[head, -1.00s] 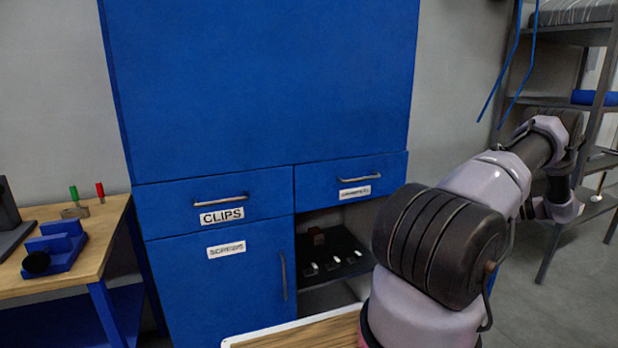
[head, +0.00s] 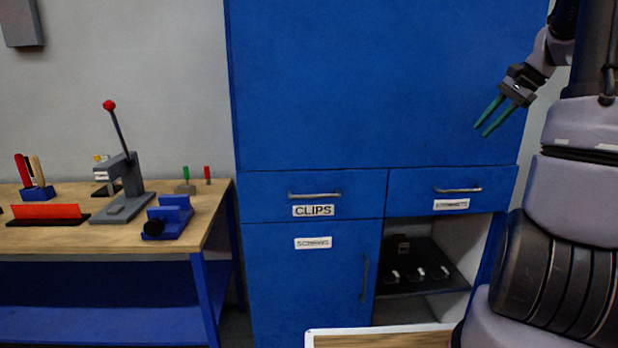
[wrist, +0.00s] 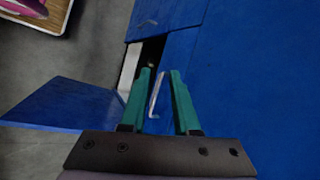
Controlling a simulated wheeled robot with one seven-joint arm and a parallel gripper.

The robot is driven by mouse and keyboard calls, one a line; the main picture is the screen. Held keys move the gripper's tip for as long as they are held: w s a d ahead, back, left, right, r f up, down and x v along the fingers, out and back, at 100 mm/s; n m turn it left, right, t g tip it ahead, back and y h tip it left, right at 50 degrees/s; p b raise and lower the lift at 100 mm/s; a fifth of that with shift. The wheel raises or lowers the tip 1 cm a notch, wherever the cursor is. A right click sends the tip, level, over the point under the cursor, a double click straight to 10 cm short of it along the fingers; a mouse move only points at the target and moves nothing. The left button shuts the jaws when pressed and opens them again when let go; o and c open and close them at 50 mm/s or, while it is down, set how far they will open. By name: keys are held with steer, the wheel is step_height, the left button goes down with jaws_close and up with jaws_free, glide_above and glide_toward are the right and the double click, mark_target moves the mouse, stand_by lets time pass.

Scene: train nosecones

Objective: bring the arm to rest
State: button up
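My gripper (head: 482,130) hangs at the upper right in the head view, in front of the blue cabinet (head: 365,80). Its two green fingers point down and to the left and stand apart, with nothing seen between them. In the wrist view my gripper (wrist: 158,78) also shows its fingers spread, with a cabinet handle (wrist: 156,92) beyond them in the gap. I cannot tell how far the handle is from the fingertips. My arm rises along the right edge of the head view.
The cabinet has a CLIPS drawer (head: 290,196), a second labelled drawer (head: 445,189) and an open lower compartment (head: 410,262) holding several small parts. A swung-out blue door (wrist: 68,104) shows in the wrist view. A workbench (head: 60,240) with a press (head: 122,190) stands left.

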steer(key=s+a+r+n+h, duration=0.1)
steer(key=s+a+r+n, duration=0.15)
steer(key=s+a, duration=0.35)
steer(key=s+a+r+n+h, duration=0.1)
steer(key=s+a+r+n, duration=0.2)
steer(key=a, duration=0.6)
steer(key=s+a+n+t, duration=0.1)
steer(key=s+a+n, duration=0.1)
steer(key=s, duration=0.4)
steer(key=s+a+n+t+h, duration=0.1)
steer(key=s+a+n+t, duration=0.1)
steer(key=s+a, duration=0.3)
steer(key=shift+s+a+f, duration=0.15)
steer(key=shift+s+a, duration=0.15)
steer(key=shift+s, duration=0.55)
